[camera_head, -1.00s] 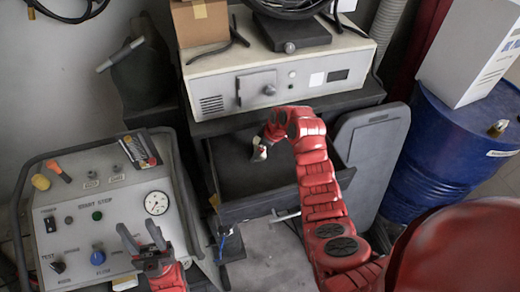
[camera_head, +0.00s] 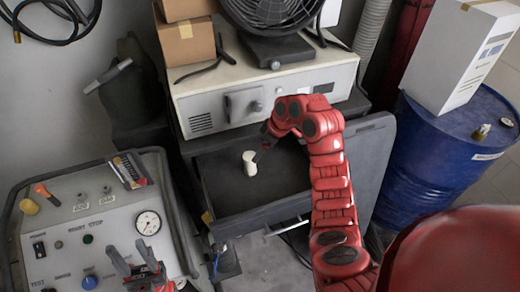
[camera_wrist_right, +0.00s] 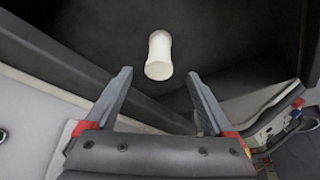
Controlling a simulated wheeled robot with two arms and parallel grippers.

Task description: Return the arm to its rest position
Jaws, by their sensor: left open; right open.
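My right arm (camera_head: 330,190), red, reaches over the open dark drawer (camera_head: 215,212) below the grey-white cabinet. My right gripper (camera_head: 262,147) shows only partly, small and dark, next to a white cylinder (camera_head: 250,167) in the drawer. In the right wrist view the right gripper's jaws (camera_wrist_right: 160,78) stand wide apart with nothing between them, and the white cylinder (camera_wrist_right: 159,56) lies beyond the fingertips. My left gripper (camera_head: 135,258) is open and empty above the lower part of the control panel.
The control panel (camera_head: 70,225) with gauge and knobs stands at left. The grey-white cabinet (camera_head: 225,107) carries a fan (camera_head: 275,12) and cardboard boxes (camera_head: 185,40). A blue drum (camera_head: 435,160) with a white box (camera_head: 465,50) on top stands right.

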